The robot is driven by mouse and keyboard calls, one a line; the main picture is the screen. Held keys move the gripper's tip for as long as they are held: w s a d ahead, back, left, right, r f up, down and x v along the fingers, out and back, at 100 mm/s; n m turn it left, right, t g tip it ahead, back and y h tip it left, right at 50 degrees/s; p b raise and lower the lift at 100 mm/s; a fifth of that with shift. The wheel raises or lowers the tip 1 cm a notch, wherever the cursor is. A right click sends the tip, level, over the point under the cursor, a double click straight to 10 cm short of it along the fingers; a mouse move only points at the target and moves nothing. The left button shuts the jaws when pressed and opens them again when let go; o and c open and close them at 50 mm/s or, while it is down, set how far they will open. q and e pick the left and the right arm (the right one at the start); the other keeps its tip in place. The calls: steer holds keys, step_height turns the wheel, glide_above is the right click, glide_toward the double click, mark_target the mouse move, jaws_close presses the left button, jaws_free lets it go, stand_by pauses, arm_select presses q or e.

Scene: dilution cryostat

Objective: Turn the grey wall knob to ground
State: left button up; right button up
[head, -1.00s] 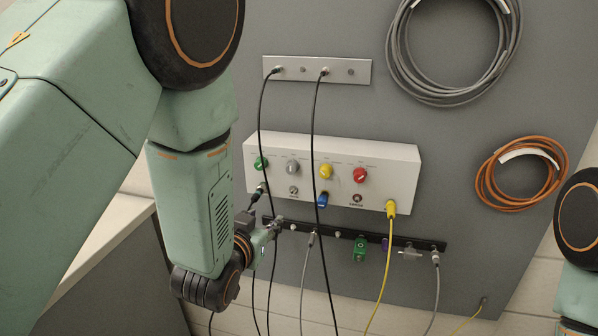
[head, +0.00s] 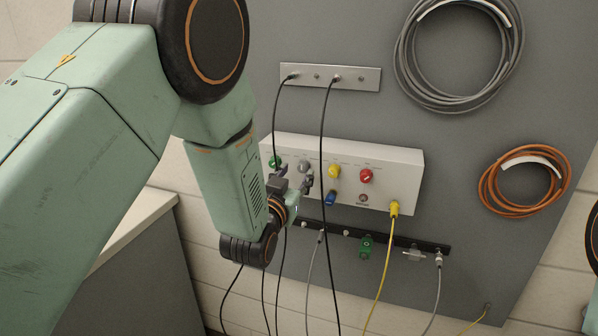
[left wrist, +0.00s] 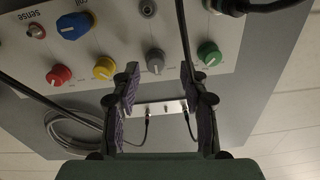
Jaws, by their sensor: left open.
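The grey knob (head: 304,165) is in the top row of the white wall box (head: 405,165), between the green knob (head: 275,162) and the yellow knob (head: 334,171). My left gripper (head: 296,181) is just below and in front of it in the head view. In the left wrist view the picture is upside down, and the grey knob (left wrist: 155,61) lies in the gap between the open fingers of my left gripper (left wrist: 159,72). I see no clear contact. The knob's pointer and scale marks are too small to read. My right gripper is out of view.
A black cable (head: 323,140) hangs in front of the box, close to the right of my gripper. A red knob (head: 366,176), a blue knob (head: 330,198) and a yellow cable (head: 378,270) are farther right. A rack (head: 400,242) with connectors runs below.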

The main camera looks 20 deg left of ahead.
mark_target(303, 167)
arm_select(q)
steer(key=shift+w+d+r, duration=0.1)
steer(key=shift+w+d, duration=0.1)
steer(key=shift+w, duration=0.25)
steer(key=shift+w+d, duration=0.15)
steer(key=shift+w, duration=0.3)
steer(key=shift+w+a, duration=0.1)
steer(key=shift+w, duration=0.15)
steer(key=shift+a, duration=0.1)
steer(key=shift+s+d, duration=0.2)
steer(key=c, duration=0.5)
jaws_close()
